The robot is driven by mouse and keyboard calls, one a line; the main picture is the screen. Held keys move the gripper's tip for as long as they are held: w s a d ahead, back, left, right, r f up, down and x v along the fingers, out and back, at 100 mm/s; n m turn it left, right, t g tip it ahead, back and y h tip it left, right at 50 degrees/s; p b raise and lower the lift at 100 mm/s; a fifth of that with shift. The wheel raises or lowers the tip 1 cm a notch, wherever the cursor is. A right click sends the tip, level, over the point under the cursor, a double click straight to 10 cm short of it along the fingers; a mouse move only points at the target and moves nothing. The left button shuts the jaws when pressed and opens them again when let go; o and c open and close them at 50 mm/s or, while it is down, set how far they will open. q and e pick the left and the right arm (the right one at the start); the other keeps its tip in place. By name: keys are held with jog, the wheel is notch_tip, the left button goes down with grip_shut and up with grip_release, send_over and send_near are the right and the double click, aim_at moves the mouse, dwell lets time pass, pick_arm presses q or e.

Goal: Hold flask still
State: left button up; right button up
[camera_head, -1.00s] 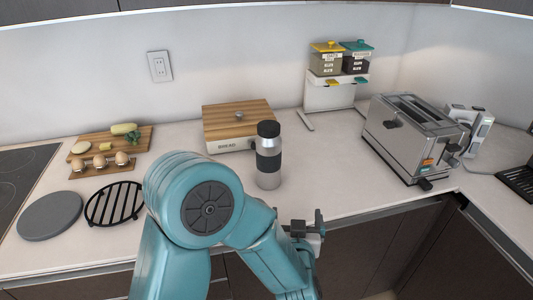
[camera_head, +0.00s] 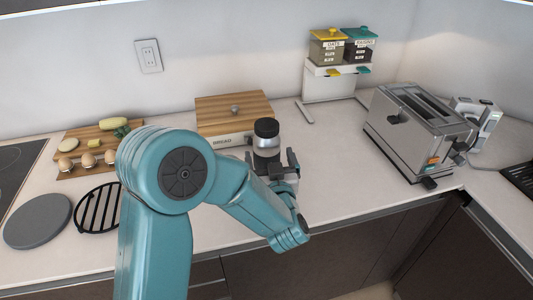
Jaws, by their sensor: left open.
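The flask (camera_head: 266,142) is a silver bottle with a black lid and a dark band. It stands upright on the counter in front of the bread box. My left gripper (camera_head: 272,160) is open at the flask, its two dark fingers showing on either side of the flask's middle. Whether the fingers touch it cannot be told. The gripper and arm hide the flask's lower part. My right gripper is not in view.
The wooden-lidded bread box (camera_head: 233,112) stands close behind the flask. A toaster (camera_head: 418,132) is at the right. A black trivet (camera_head: 98,207), a grey round plate (camera_head: 38,221) and cutting boards with food (camera_head: 99,134) are at the left. The counter between flask and toaster is clear.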

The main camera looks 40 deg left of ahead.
pick_arm(q)
jog(key=shift+w+a, duration=0.4)
jog(key=shift+a, duration=0.1)
jog(key=shift+w+a+r, duration=0.1)
jog(key=shift+w+a, duration=0.1)
jog(key=shift+w, duration=0.2)
jog(key=x, duration=0.1)
jog(key=p+x, duration=0.1)
jog(key=x, duration=0.1)
jog(key=p+x, duration=0.1)
jog(key=x, duration=0.1)
jog(key=shift+s+f, duration=0.1)
jog(key=shift+f, duration=0.15)
jog(key=shift+d, duration=0.1)
jog(key=shift+c, duration=0.3)
jog(key=shift+r, duration=0.1)
jog(key=c, duration=1.3)
jog(key=shift+r, duration=0.1)
